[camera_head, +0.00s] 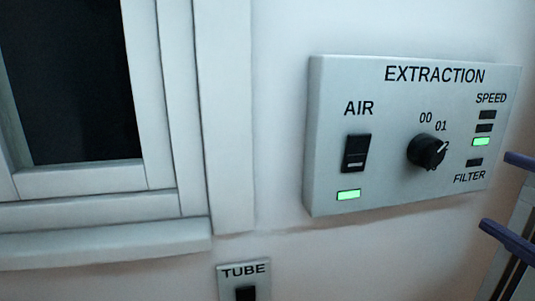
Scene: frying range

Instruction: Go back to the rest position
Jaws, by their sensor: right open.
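My right gripper (495,190) shows only in part at the right edge of the head view. Its two blue fingers are apart with nothing between them, and they appear just right of the extraction panel (335,85). I cannot tell how far they are from the wall. My left gripper is out of view.
The panel has an AIR rocker switch (356,153) above a lit green lamp (348,195). Its black knob (425,151) points toward 2, and the lowest SPEED lamp (481,141) is green. A TUBE switch plate (243,271) is below; a framed window (70,80) is left.

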